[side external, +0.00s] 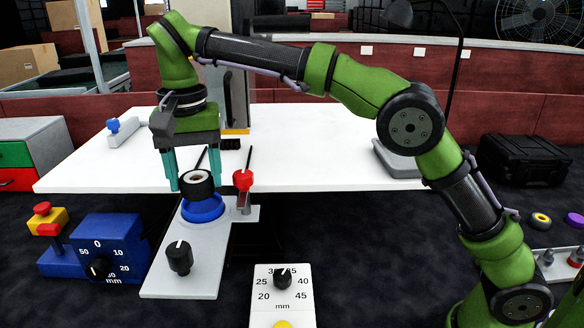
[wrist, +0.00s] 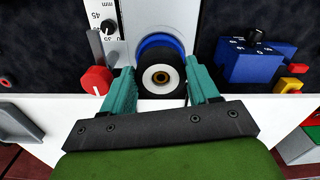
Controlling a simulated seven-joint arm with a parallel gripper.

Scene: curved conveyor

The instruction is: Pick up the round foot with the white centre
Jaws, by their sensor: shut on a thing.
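The round foot with the white centre (side external: 197,190) is a short black cylinder with a white inner disc. In the wrist view it (wrist: 152,79) shows a brass-coloured hole in the middle of the white. My gripper (side external: 199,182) points down with its teal fingers on either side of the foot and is shut on it. The foot is over a blue round seat (side external: 203,211) on a grey plate, which shows partly behind it in the wrist view (wrist: 155,42). I cannot tell whether the foot touches the seat.
A red-knobbed lever (side external: 242,180) stands close to the right of my gripper. A black knob (side external: 179,257) is on the grey plate (side external: 182,285) in front. A blue dial box (side external: 110,243) is at the left. The white table (side external: 320,150) is largely clear.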

